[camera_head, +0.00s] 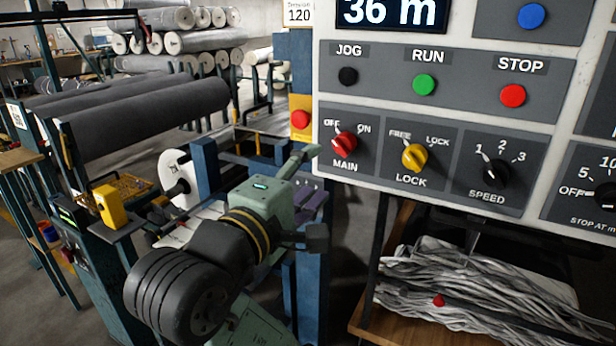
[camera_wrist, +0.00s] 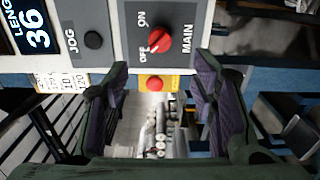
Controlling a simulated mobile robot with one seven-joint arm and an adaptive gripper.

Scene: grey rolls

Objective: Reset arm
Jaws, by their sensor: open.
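My gripper (camera_head: 312,195) is open and empty, in front of the lower left edge of the grey control panel (camera_head: 330,190). In the wrist view its two fingers (camera_wrist: 160,75) stand wide apart, with purple inner pads. The red MAIN knob (camera_head: 345,142) is close beyond the upper finger in the head view. It also shows in the wrist view (camera_wrist: 159,39), above the gap between the fingertips and apart from them. Its pointer is towards OFF. My arm comes up from the bottom of the head view.
The yellow LOCK knob (camera_head: 414,155) points to FREE and the SPEED knob (camera_head: 496,172) to 1. A red button on a yellow box (camera_head: 300,119) is left of the panel. A wooden shelf with grey strands (camera_head: 470,290) lies below. Grey rolls (camera_head: 140,115) fill the left.

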